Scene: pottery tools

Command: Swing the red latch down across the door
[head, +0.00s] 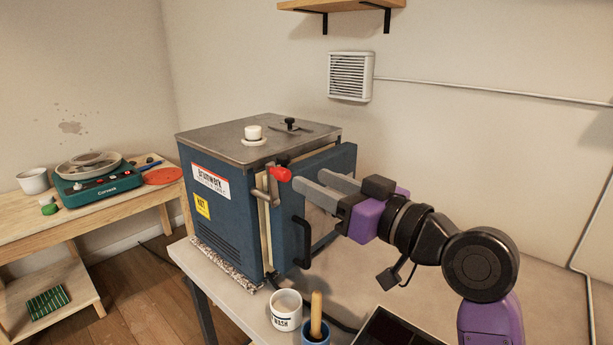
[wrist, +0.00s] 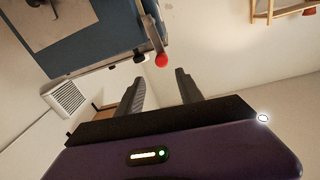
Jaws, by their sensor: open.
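The red latch (head: 280,174) is a metal lever with a red knob, mounted at the near upper edge of the blue kiln (head: 222,215). Its red end is up, near the kiln's top, and not across the door. The door (head: 345,165) is a blue panel on the kiln's right face with a black handle (head: 302,243); a pale strip shows along its near edge. My gripper (head: 309,182) is open and empty, just right of the red knob. In the wrist view, the knob (wrist: 161,60) lies beyond and between my fingertips (wrist: 158,77), apart from them.
The kiln stands on a grey table (head: 245,300). A white mug (head: 286,309) and a blue cup (head: 315,335) with a wooden handle in it stand at the front. A dark tray (head: 400,330) is at lower right. A wooden bench (head: 120,205) stands at left.

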